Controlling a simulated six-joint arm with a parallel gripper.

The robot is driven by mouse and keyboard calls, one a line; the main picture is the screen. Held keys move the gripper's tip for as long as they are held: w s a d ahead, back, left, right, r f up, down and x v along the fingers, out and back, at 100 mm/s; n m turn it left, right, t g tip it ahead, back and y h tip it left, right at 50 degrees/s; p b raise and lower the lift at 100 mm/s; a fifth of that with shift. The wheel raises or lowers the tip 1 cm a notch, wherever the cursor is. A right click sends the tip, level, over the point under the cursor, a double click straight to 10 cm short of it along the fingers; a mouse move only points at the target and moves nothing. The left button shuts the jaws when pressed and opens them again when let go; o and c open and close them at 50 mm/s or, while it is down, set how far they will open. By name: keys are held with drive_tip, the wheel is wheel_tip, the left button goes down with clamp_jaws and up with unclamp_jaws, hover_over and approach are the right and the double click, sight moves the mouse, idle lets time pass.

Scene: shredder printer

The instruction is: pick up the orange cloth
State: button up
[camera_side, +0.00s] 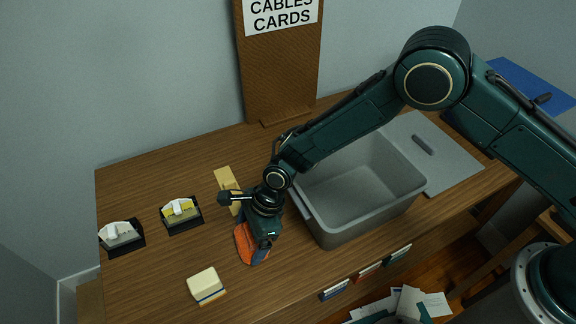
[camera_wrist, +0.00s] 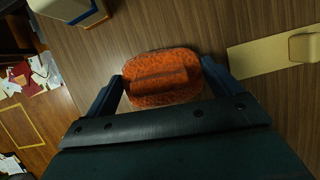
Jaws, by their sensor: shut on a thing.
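The orange cloth (camera_side: 244,243) is at the table's middle front in the side view, partly hidden behind my gripper (camera_side: 262,246). In the wrist view the orange cloth (camera_wrist: 162,72) is a rounded, textured pad with a raised ridge across it. My gripper (camera_wrist: 162,88) has one finger at each side of the cloth and is shut on it. The cloth appears at or close to the tabletop; I cannot tell whether it is lifted.
A grey open bin (camera_side: 368,199) stands right of my gripper. A yellow strip with a block (camera_side: 225,181) lies behind it. A cream block (camera_side: 206,285) is at the front left. Two small dark trays (camera_side: 182,215) (camera_side: 121,238) hold items farther left. A sign board (camera_side: 279,60) stands at the back.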

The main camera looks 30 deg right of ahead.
sight(250, 233)
wheel_tip(250, 233, up, 19)
drive_tip(key=shift+f, duration=0.15)
idle(0.4)
idle(0.5)
